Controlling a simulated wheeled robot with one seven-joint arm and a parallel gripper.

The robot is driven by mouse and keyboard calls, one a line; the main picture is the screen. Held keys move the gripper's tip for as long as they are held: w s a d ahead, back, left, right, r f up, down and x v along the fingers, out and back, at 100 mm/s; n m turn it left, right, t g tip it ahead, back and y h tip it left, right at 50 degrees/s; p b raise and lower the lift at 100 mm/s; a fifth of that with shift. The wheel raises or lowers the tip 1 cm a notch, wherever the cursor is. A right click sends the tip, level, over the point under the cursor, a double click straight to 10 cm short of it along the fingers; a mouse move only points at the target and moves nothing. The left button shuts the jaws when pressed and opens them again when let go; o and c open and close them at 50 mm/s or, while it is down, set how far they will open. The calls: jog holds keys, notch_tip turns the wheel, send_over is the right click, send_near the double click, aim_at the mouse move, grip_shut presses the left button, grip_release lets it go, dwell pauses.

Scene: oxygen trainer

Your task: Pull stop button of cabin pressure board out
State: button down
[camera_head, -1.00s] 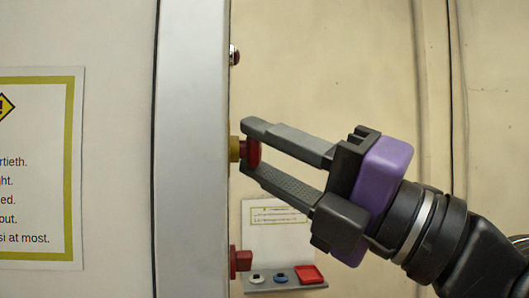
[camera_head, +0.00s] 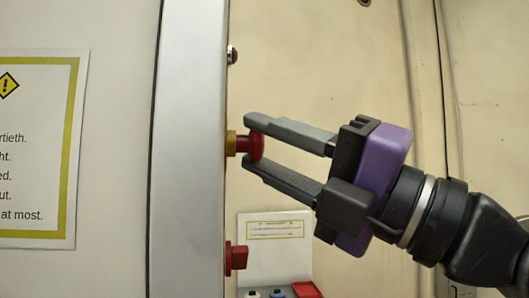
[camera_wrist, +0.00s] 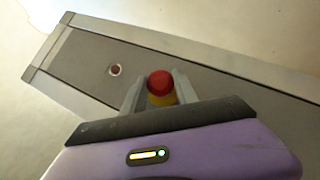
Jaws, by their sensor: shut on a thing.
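The red stop button (camera_head: 251,146) stands out from its yellow base (camera_head: 231,144) on the edge of the cabin pressure board (camera_head: 190,150). A length of red stem shows between the yellow base and the button's head. My gripper (camera_head: 255,142) comes from the right, with one finger above the head and one below, shut on it. In the wrist view the red button (camera_wrist: 160,82) sits between my two fingers, with the yellow base behind it.
A red switch (camera_head: 237,257) sits lower on the same edge, and a small dark red light (camera_head: 232,54) sits higher. A warning sign (camera_head: 40,150) is on the wall at the left. A small shelf with a notice (camera_head: 275,228) is below my gripper.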

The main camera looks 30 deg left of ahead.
jog(key=c, duration=0.9)
grip_release()
jog(key=shift+w+d, duration=0.15)
jog(key=shift+d, duration=0.05)
jog(key=shift+c, duration=0.2)
jog(key=b+v, duration=0.2)
jog(key=v, duration=0.5)
jog(key=shift+d+f+b, duration=0.15)
jog(key=shift+d+b, duration=0.25)
